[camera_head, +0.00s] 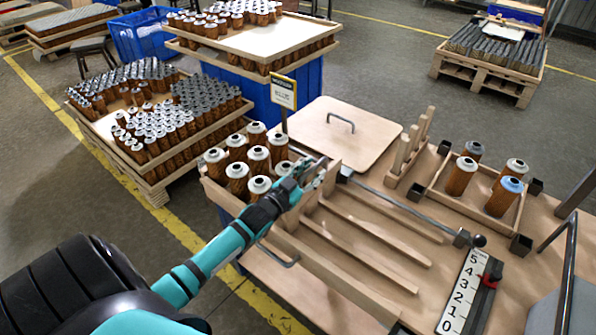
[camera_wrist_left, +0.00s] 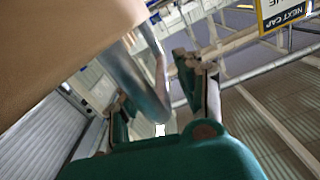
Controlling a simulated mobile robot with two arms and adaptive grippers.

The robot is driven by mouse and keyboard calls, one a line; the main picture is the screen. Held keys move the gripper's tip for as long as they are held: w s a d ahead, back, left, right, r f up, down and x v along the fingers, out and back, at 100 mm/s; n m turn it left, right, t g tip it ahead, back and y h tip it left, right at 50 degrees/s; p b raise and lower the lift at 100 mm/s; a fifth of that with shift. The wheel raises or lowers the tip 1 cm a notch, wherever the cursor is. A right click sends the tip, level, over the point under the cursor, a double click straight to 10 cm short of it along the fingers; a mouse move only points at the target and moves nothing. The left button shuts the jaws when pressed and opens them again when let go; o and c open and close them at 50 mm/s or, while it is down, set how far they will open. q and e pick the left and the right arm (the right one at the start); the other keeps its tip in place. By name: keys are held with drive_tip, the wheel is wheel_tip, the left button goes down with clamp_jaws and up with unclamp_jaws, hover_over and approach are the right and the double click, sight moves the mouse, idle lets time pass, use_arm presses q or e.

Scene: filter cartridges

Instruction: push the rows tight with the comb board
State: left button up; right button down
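My left gripper (camera_head: 315,174) is at the right end of the block of filter cartridges (camera_head: 258,160), beside a small upright wooden board (camera_head: 331,180). I cannot tell for sure whether this is the comb board. In the left wrist view a curved metal handle (camera_wrist_left: 147,85) on a brown wooden face lies between the fingers of my left gripper (camera_wrist_left: 160,100). The fingers stand apart, with a gap visible beside the handle. The cartridges stand upright in rows on the bench's left end. A wooden piece with three upright pegs (camera_head: 411,142) stands to the right. My right gripper is not in view.
Long wooden slats (camera_head: 365,245) lie right of the cartridges, with empty lanes between. A metal rod (camera_head: 405,208) crosses them. A handled panel (camera_head: 345,140) lies behind. A small tray (camera_head: 478,205) holds several cartridges. A number scale (camera_head: 460,295) is at right.

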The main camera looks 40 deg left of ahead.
use_arm(q)
drive_tip(key=s, duration=1)
drive_tip(key=shift+s+a+r, duration=0.1)
drive_tip(key=shift+s+a, duration=0.1)
